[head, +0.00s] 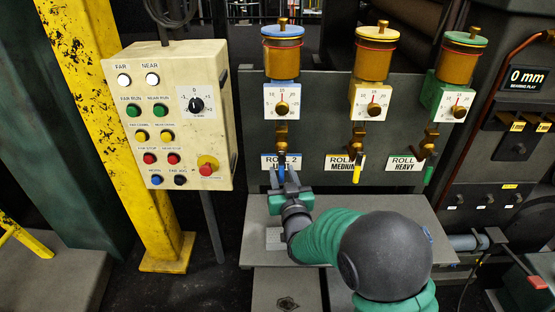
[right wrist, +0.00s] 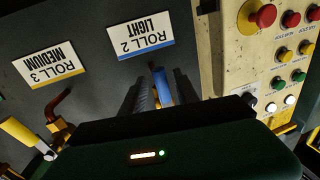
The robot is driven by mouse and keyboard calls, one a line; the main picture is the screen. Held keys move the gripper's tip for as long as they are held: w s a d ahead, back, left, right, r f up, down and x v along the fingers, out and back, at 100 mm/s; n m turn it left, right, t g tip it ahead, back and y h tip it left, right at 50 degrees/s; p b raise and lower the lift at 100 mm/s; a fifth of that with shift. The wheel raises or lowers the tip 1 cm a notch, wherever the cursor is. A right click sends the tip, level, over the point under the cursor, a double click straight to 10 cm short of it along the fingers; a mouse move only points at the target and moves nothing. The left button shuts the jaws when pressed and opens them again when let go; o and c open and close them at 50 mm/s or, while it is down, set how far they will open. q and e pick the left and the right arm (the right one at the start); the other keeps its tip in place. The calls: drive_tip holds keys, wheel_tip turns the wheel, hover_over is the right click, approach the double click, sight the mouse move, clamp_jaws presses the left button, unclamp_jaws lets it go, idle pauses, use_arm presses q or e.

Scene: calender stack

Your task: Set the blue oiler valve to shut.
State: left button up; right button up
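The blue oiler (head: 282,45) is the leftmost of three oilers on the dark panel, above a dial plate and the ROLL 2 LIGHT label (head: 281,161). Its blue valve handle (head: 281,174) points down in front of that label and is partly covered by my gripper. My right gripper (head: 284,181) is at this handle. The gripper looks open; contact cannot be told. My left gripper is not in view.
The yellow valve handle (head: 358,167) and the green one (head: 428,175) hang to the right. A cream control box (head: 216,150) with buttons and a red stop knob (head: 207,167) stands close on the left. A grey shelf (head: 256,245) lies below.

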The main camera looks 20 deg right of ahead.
drive_tip(key=shift+w, duration=0.25)
drive_tip(key=shift+s+a+r, duration=0.15)
drive_tip(key=shift+a+r, duration=0.05)
drive_tip(key=shift+r, duration=0.1)
drive_tip(key=shift+d+f, duration=0.1)
clamp_jaws()
idle(0.9)
